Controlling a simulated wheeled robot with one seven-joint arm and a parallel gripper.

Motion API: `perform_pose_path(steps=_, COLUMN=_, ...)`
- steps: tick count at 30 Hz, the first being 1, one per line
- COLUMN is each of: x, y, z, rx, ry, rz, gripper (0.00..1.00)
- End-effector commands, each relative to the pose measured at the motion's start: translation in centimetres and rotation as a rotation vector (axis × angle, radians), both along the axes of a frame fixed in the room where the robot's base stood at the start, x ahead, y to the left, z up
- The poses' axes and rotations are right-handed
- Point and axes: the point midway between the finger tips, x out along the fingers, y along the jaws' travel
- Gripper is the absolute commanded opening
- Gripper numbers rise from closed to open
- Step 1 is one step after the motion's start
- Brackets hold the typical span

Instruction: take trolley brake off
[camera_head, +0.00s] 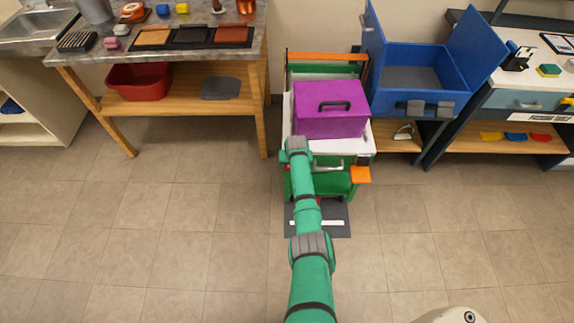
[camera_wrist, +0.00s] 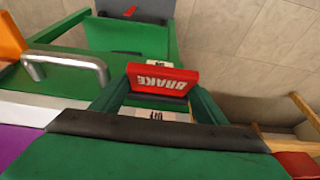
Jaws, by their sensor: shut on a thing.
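The trolley (camera_head: 335,182) is green with a white top and stands at the middle of the head view. Its red brake lever (camera_wrist: 162,77), marked BRAKE upside down, is in the middle of the wrist view. My gripper (camera_wrist: 158,90) has one green finger on each side of the lever and is shut on it. White labels show above the lever and below it (camera_wrist: 155,114); the lower one seems to read OFF, and both are partly covered. In the head view my arm hides the gripper and most of the lever.
A purple box (camera_head: 330,112) sits on the trolley. A metal handle (camera_wrist: 68,62) and an orange part (camera_head: 361,174) are close to my gripper. A dark floor plate (camera_head: 335,229) lies before the trolley. A blue open box (camera_head: 412,92) stands at right. The front floor is clear.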

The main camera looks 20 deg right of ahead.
Motion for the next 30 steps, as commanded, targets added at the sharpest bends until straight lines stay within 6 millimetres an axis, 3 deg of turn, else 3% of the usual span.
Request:
perform_pose_path(steps=18, x=-0.25, y=-0.42, z=0.03, rx=0.02, ry=0.04, rz=-0.009, gripper=0.27)
perform_pose_path(steps=19, x=-0.26, y=-0.42, z=0.03, rx=0.02, ry=0.04, rz=-0.009, gripper=0.69)
perform_pose_path(steps=21, x=-0.27, y=-0.45, z=0.03, rx=0.019, ry=0.041, rz=-0.008, gripper=0.86)
perform_pose_path(steps=30, x=-0.27, y=-0.59, z=0.11, rx=0.017, ry=0.039, rz=-0.009, gripper=0.86)
